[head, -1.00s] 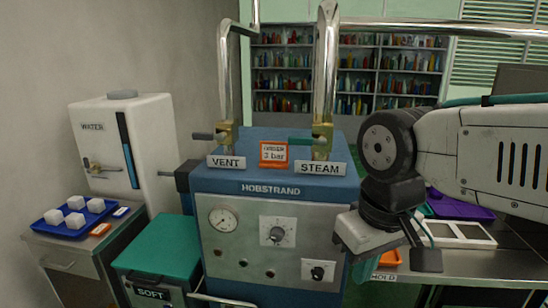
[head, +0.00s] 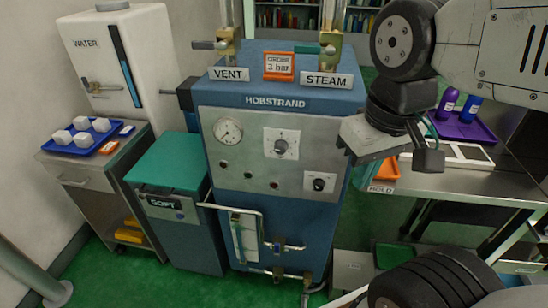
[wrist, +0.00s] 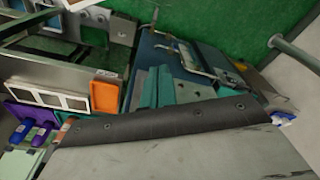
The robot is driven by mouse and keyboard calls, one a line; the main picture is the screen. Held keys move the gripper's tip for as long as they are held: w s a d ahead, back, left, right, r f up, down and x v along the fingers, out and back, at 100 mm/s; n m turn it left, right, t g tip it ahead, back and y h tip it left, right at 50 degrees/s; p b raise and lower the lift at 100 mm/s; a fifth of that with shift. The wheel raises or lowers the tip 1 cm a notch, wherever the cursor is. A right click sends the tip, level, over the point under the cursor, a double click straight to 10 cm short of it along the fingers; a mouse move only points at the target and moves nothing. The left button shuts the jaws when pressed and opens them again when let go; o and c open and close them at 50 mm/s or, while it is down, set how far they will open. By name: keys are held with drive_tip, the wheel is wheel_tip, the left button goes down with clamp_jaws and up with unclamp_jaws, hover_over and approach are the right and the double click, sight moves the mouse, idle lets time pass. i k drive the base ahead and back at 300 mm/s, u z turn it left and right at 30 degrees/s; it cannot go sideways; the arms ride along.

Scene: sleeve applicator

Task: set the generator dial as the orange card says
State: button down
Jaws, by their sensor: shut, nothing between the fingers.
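The orange card (head: 279,66) stands on top of the blue generator (head: 292,213) between the VENT and STEAM labels. Its lower line reads "3 bar". The generator's large dial (head: 281,147) is a dark knob on a pale square plate at the middle of the grey front panel. The numbers around it are too small to read. A smaller knob (head: 319,184) sits at lower right, and a round gauge (head: 228,130) at left. My gripper (head: 436,160) is to the right of the panel, apart from both knobs, shut and empty. In the wrist view my own wrist housing fills the lower part.
A teal SOFT bin (head: 166,167) and a cart with a blue tray (head: 85,137) stand left of the generator. A metal bench (head: 470,185) with a purple tray stands at right. A pipe frame (head: 240,232) sticks out low on the generator's front.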

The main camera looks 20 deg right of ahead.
sight(281, 146)
drive_tip(key=z, duration=1.55)
drive_tip(key=k, duration=1)
drive_tip(key=u, duration=1.65)
